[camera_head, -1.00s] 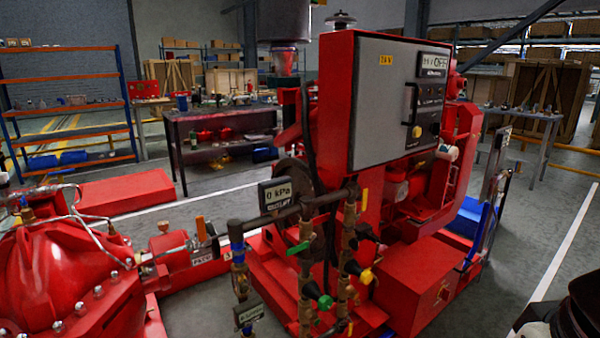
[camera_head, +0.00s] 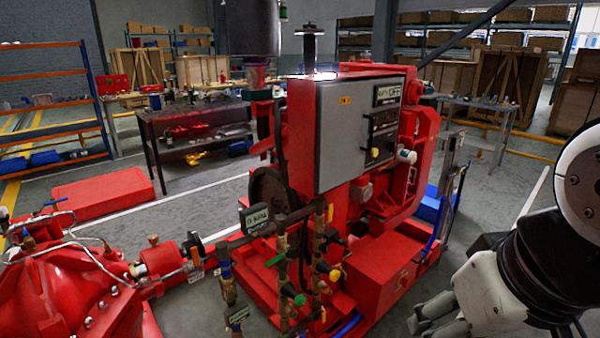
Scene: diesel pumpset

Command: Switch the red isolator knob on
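The red pumpset stands in the middle of the head view. A small red knob (camera_head: 403,278), which looks like the isolator, sits on the end face of the low red box (camera_head: 375,268) at the machine's lower right. It is too small for me to tell its position. My gripper (camera_head: 428,322) is at the bottom right, to the right of and nearer than that box, apart from it. Its pale fingers are partly cut off by the lower edge, so their opening is unclear. I see nothing held.
A blue item (camera_head: 432,205) and a grey upright frame (camera_head: 452,190) are behind right. Bare floor lies right of the machine.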

